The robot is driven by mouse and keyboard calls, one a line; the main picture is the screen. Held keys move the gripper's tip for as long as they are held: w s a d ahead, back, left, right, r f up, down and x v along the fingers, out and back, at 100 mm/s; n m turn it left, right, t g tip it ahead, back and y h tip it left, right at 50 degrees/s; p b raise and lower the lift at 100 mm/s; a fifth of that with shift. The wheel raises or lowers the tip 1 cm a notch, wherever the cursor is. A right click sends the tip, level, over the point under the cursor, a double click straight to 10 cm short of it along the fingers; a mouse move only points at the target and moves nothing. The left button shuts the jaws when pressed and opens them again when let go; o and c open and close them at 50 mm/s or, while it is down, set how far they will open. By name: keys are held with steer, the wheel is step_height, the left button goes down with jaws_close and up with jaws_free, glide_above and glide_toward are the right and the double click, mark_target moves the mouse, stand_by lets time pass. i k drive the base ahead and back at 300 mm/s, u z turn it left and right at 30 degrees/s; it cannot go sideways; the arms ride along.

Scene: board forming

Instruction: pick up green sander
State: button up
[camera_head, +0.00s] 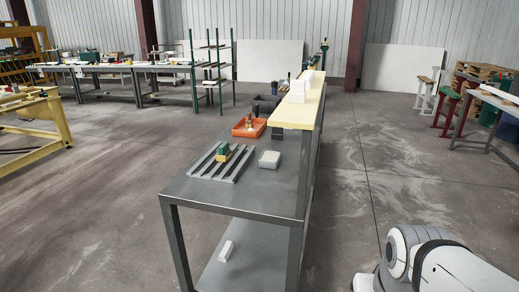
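A small green block-shaped thing with some yellow on it, which looks like the green sander (223,150), sits on a grey slatted rack (204,172) on top of the grey metal table. It is small in the picture, so its fine shape is hard to tell. Nothing is touching it from above. My gripper is not in view; only white links of my arm show at the lower right, well apart from the table.
On the table (258,200), a grey box (269,159) stands right of the rack, with an orange tray (249,127) behind. A raised yellow shelf (292,115) holding white blocks runs along the right side. A white block (226,251) lies on the lower shelf.

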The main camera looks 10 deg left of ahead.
mark_target(224, 154)
steer(key=z, duration=2.75)
steer(key=k, duration=1.45)
steer(key=u, duration=2.85)
steer(key=i, duration=1.25)
